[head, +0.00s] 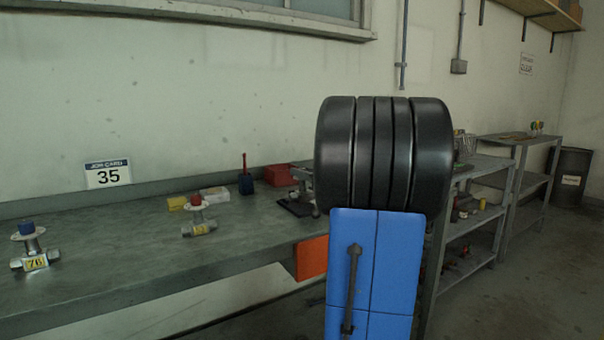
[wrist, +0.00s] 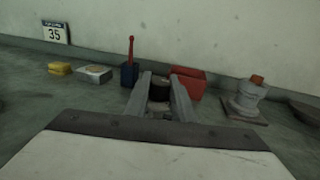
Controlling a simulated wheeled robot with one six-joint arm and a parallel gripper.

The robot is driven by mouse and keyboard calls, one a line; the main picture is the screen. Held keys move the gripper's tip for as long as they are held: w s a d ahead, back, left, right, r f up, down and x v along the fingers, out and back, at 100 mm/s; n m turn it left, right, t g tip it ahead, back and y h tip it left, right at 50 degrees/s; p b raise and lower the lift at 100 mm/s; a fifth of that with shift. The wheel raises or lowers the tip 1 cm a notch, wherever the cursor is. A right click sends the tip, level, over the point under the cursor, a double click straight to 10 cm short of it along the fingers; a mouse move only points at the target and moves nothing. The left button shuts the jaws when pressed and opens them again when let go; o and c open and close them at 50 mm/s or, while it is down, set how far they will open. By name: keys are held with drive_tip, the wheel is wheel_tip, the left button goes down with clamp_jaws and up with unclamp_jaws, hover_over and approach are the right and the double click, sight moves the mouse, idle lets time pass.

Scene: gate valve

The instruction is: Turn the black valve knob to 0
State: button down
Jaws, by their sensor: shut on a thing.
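The black valve knob (wrist: 160,91) shows in the wrist view between the two grey fingers of my gripper (wrist: 160,96). The fingers are shut on it, one on each side. The fingers hide the knob's sides, and no scale or pointer can be read. The valve body below is mostly hidden by my gripper. In the head view my own arm covers the area right of the red box, and I cannot make out the black knob there.
A valve with a blue knob (head: 26,227) and one with a red knob (head: 196,200) stand on the grey bench (head: 120,240). A blue pot (wrist: 129,75) and red box (wrist: 190,80) stand behind my gripper.

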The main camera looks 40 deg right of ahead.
drive_tip(key=shift+m+g+h, duration=0.4)
drive_tip(key=shift+m+h, duration=0.7)
drive_tip(key=shift+h, duration=0.6)
drive_tip(key=shift+m+g+h, duration=0.4)
drive_tip(key=shift+m+h, duration=0.7)
drive_tip(key=shift+h, duration=0.6)
drive_tip(key=shift+m+g+h, duration=0.7)
drive_tip(key=shift+m+h, duration=0.2)
drive_tip(key=shift+h, duration=0.3)
drive_tip(key=shift+r, duration=0.1)
drive_tip(key=c, duration=1.5)
unclamp_jaws()
drive_tip(key=v, duration=1.7)
drive_tip(key=shift+s, duration=0.2)
